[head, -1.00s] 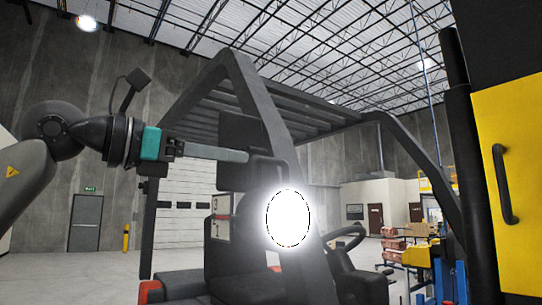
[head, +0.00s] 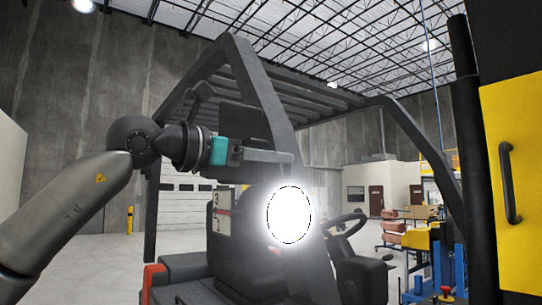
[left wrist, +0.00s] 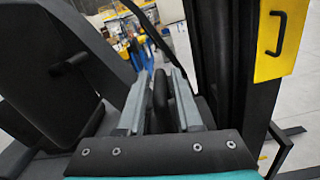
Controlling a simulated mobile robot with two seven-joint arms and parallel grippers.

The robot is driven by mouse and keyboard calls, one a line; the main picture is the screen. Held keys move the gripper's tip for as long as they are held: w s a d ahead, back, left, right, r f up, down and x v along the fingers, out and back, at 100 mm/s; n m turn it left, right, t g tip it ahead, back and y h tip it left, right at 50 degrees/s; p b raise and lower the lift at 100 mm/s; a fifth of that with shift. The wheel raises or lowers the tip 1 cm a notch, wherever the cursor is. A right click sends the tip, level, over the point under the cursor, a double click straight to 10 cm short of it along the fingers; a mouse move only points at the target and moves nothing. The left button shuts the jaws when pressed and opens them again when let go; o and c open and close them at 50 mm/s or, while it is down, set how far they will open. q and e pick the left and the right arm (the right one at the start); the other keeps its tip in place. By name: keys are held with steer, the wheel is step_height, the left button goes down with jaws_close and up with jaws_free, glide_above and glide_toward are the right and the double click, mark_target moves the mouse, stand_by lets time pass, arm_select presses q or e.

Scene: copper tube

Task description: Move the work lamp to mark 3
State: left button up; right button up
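The work lamp (head: 288,214) is a bright white glowing disc in the head view, in front of the forklift's dark front pillar. Its glare hides its body and mount. A white panel (head: 222,213) with a 3 above a 1 and a red line stands left of it. My left gripper (head: 291,157) reaches in from the left, its fingertips at the pillar just above the lamp. In the left wrist view its two grey fingers (left wrist: 160,82) stand apart with a dark rounded part between them. I cannot tell whether they touch it. My right gripper is not in view.
The forklift's dark frame (head: 262,95), overhead bars and steering wheel (head: 345,224) crowd the gripper. A yellow panel with a black handle (head: 508,185) stands at the right. Boxes and a blue stand (head: 440,265) are farther back. Open floor shows at the left.

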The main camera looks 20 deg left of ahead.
arm_select(q)
jaws_close()
steer(key=shift+r, duration=0.1)
stand_by(1.0)
